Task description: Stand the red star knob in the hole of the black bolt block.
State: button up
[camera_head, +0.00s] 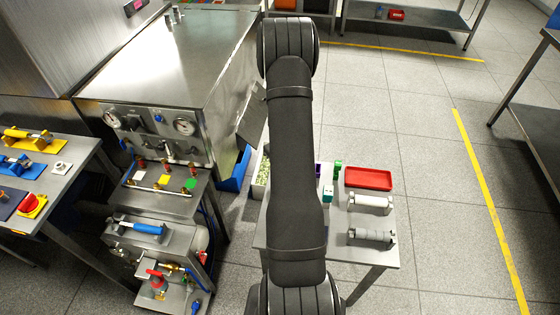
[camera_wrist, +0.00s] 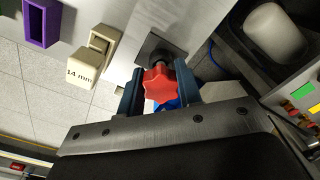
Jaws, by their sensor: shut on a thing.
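The red star knob (camera_wrist: 160,84) is in the wrist view between the two blue-grey fingers of my gripper (camera_wrist: 160,70). My gripper is shut on it. A dark shaft or collar lies just beyond the knob, in line with a dark grey square piece (camera_wrist: 150,47) on the pale surface. I cannot tell whether this square is the black bolt block, nor whether the knob touches it; its hole is not visible. In the head view my arm hides the gripper and the knob.
A beige block marked 14 mm (camera_wrist: 84,67) and a purple frame (camera_wrist: 41,22) lie left in the wrist view. In the head view, the small table holds a red tray (camera_head: 369,179), a white roller (camera_head: 370,203) and a grey roller (camera_head: 372,237). A steel cabinet (camera_head: 180,60) stands left.

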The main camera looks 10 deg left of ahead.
jog(key=shift+f, duration=0.45)
jog(key=o, duration=1.1)
notch_tip(320, 180, up, 17)
jog(key=shift+r, duration=0.15)
notch_tip(320, 180, down, 17)
jog(key=shift+f, duration=0.2)
dwell(0.3)
